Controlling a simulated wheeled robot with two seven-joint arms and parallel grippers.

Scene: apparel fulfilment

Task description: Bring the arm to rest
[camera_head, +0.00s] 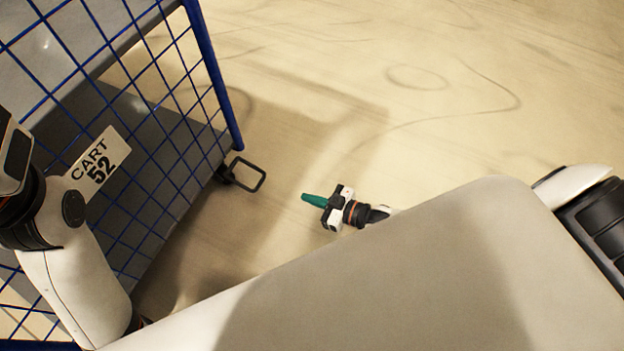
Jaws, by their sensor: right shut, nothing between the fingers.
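My right gripper (316,201) shows near the middle of the head view, past the edge of my pale body. Its green fingers are closed together and point left, with nothing between them. It hangs over bare floor, to the right of the cart and apart from it. My left arm comes in at the left edge, in front of the cart's mesh. The left gripper's fingers do not show.
A blue wire-mesh cart (222,95) with a grey shelf stands at the left. It bears a "CART 52" label (98,163). A black loop-shaped fitting (263,176) juts from its lower corner. The marked, pale floor (450,110) at the top right is clear.

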